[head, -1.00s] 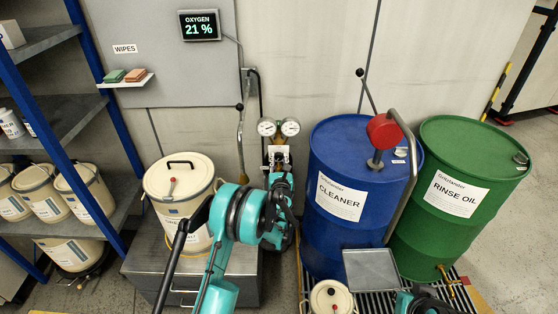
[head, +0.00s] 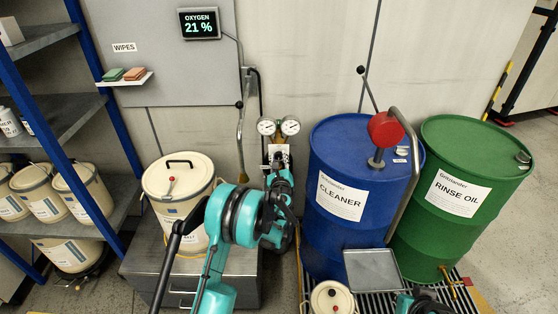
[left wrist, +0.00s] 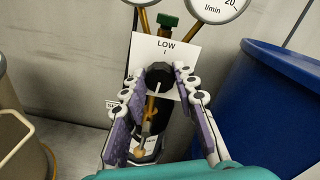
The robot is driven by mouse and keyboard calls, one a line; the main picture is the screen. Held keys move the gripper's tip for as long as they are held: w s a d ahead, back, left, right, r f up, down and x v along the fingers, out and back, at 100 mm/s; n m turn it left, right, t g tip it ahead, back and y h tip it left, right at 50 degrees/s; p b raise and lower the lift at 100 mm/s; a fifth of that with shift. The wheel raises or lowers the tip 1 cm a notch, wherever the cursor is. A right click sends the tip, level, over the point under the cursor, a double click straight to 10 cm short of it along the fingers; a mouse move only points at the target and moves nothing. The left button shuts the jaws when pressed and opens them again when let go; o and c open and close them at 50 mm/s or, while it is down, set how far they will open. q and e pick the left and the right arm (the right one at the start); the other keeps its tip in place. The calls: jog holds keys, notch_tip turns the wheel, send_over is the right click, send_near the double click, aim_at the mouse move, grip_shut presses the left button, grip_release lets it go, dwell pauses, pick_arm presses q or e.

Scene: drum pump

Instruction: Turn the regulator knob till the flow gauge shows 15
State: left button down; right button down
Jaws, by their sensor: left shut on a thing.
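The regulator knob (left wrist: 159,78) is dark with a light mark on its face and sits below a white card reading LOW and I (left wrist: 166,50). My left gripper (left wrist: 158,72) is shut on the knob, one finger on each side. The flow gauge (left wrist: 216,8), marked 20 and l/min, is cut off by the top edge. It shows as the right of two round dials in the head view (head: 290,126), too small to read. There my left gripper (head: 279,163) is at the regulator, partly hidden by my arm.
A blue CLEANER drum (head: 330,235) stands right of the regulator, with a green RINSE OIL drum (head: 425,235) beyond it. A cream bucket (head: 160,188) on a grey cabinet (head: 248,275) is to the left.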

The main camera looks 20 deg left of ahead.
dwell(0.3)
pick_arm(q)
jog(key=c, duration=1.2)
grip_release()
jog(key=shift+o, duration=0.2)
jog(key=v, duration=1.2)
jog(key=shift+a, duration=0.1)
